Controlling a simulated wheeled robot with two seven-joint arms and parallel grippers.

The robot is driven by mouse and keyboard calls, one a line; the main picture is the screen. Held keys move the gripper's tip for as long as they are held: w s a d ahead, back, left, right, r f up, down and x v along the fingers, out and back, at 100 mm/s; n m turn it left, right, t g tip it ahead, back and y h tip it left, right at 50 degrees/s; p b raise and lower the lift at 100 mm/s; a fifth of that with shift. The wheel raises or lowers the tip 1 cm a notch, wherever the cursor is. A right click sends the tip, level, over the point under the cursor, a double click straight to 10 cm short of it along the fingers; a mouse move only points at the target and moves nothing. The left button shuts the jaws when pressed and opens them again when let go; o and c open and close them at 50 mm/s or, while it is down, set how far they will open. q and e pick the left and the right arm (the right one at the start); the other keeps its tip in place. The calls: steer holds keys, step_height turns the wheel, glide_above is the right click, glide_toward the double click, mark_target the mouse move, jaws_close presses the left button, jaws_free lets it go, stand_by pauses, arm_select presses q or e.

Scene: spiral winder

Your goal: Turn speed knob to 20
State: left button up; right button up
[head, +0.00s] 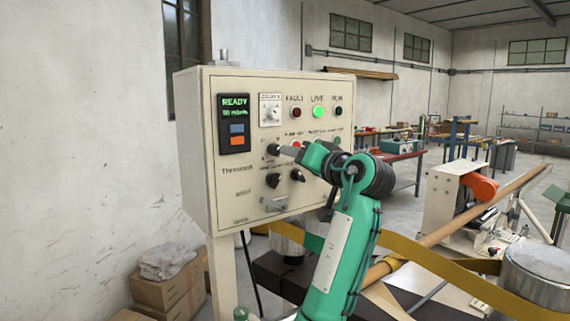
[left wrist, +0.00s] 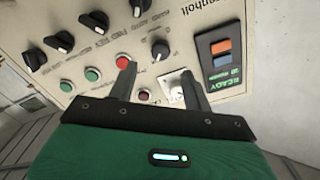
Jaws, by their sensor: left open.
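The beige control cabinet (head: 198,150) stands at centre left in the head view, its display (head: 234,122) reading READY above a smaller line too blurred to read surely. My left gripper (head: 289,151) is open at the panel, just right of this knob. In the left wrist view the panel is upside down. The knob (left wrist: 160,50) shows beyond and between the open fingertips (left wrist: 158,72), apparently untouched. My right gripper is out of view.
More black knobs (head: 273,180) sit lower on the panel. A red button (left wrist: 123,62) is by one finger, and a white selector (left wrist: 174,91) is partly behind the other. A yellow strap (head: 430,262) and a metal drum (head: 538,275) lie right of my arm.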

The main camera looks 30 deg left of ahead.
arm_select(q)
steer(key=b+v, duration=0.1)
steer(key=v, duration=0.4)
steer(key=shift+s+d, duration=0.15)
steer(key=shift+d, duration=0.15)
